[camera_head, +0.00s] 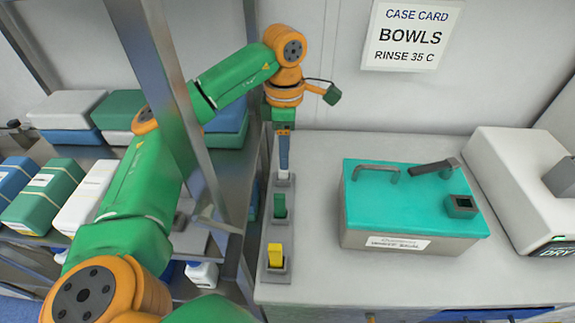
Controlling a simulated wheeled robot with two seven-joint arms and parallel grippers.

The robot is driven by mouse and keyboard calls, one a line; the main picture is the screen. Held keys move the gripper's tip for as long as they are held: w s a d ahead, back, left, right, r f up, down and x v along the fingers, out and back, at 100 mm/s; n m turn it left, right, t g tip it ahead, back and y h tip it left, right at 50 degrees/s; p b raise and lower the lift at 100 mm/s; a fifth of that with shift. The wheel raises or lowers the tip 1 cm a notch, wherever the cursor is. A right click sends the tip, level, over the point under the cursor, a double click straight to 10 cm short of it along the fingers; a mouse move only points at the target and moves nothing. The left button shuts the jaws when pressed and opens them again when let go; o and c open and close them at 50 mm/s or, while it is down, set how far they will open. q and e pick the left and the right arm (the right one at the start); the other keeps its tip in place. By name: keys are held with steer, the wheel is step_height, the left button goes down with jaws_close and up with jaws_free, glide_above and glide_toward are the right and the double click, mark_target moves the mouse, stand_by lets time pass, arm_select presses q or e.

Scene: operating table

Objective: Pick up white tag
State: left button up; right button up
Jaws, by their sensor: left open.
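The white tag (283,175) stands in the rearmost small grey holder near the left edge of the bench; only a little of it shows. My left gripper (284,160) points down directly over it, its fingers seen nearly edge-on. The gripper is open, with its tips at or just around the tag's top; I cannot tell whether they touch it. A green tag (280,206) and a yellow tag (275,254) stand in the holders in front of it. My right gripper is not in view.
A teal-lidded box (405,215) with a white label stands mid-bench. A white machine (505,180) marked DRY is at the right. A metal rack with coloured packs (42,195) is at the left, its post beside my arm. The bench (315,270) is clear between holders and box.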

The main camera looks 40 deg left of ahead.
mark_target(283, 172)
arm_select(q)
steer(key=shift+s+f+p, duration=0.25)
steer(key=shift+f+p, duration=0.15)
steer(key=shift+f, duration=0.15)
steer(key=shift+s+f+p, duration=0.25)
steer(key=shift+f+p, duration=0.15)
steer(key=shift+f, duration=0.15)
steer(key=f, duration=0.3)
steer(key=shift+w+a, duration=0.2)
steer(key=shift+a, duration=0.1)
steer(key=shift+w+f, duration=0.15)
steer(key=shift+w, duration=0.05)
steer(key=shift+d, duration=0.1)
steer(key=shift+c, duration=1.1)
steer(key=shift+s, duration=0.15)
jaws_close()
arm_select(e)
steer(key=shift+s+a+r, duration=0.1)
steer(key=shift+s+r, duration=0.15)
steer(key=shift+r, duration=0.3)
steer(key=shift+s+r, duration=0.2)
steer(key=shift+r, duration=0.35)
